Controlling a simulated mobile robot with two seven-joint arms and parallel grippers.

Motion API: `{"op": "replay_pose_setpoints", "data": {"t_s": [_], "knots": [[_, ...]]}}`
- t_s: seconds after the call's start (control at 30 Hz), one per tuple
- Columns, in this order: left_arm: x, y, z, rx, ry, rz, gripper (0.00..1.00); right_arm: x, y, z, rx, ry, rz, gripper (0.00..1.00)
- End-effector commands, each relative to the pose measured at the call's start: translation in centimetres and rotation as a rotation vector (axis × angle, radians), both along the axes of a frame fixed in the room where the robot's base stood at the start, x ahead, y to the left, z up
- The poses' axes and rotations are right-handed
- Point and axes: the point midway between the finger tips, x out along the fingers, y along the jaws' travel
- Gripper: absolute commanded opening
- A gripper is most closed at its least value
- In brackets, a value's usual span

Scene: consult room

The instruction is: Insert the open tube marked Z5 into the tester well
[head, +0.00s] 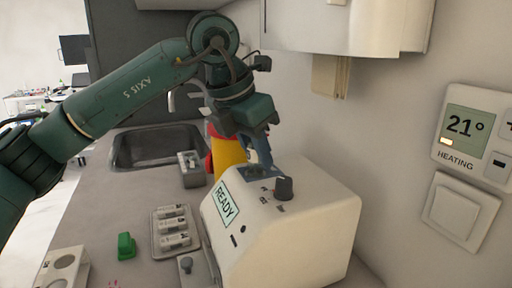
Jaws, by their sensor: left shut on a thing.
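The white tester (293,241) stands on the counter, with a READY screen on its sloped front and a dark knob on top. My left gripper (263,163) reaches down to the top of the tester, at the dark well area (258,174) left of the knob. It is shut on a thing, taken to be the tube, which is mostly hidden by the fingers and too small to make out. No Z5 mark can be read. I cannot tell how deep the tube sits in the well. My right gripper is not in view.
A tray (157,247) with several small labelled items lies left of the tester. A green block (126,246), a holder with round holes (62,270), a small grey rack (191,170) and a yellow container (230,152) stand around it. The sink (152,147) is behind.

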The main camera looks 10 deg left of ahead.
Motion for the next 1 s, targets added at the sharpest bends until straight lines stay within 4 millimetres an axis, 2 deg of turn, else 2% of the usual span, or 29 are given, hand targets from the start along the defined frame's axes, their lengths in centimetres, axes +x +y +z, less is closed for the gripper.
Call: {"op": "replay_pose_setpoints", "data": {"t_s": [0.37,0.4,0.6,0.7,1.0], "knots": [[0.0,0.0,-1.4,0.000,0.000,0.001,0.00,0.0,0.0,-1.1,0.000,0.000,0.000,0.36],[0.0,0.0,-1.2,-0.001,-0.001,0.001,0.28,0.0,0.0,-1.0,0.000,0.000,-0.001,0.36],[0.0,0.0,-1.2,0.000,0.000,0.001,0.44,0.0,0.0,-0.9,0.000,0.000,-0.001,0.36],[0.0,0.0,-1.2,0.000,0.000,0.001,0.50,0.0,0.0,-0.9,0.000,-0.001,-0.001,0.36],[0.0,0.0,-1.2,0.000,0.001,0.001,0.50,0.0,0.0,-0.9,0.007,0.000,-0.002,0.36]]}}
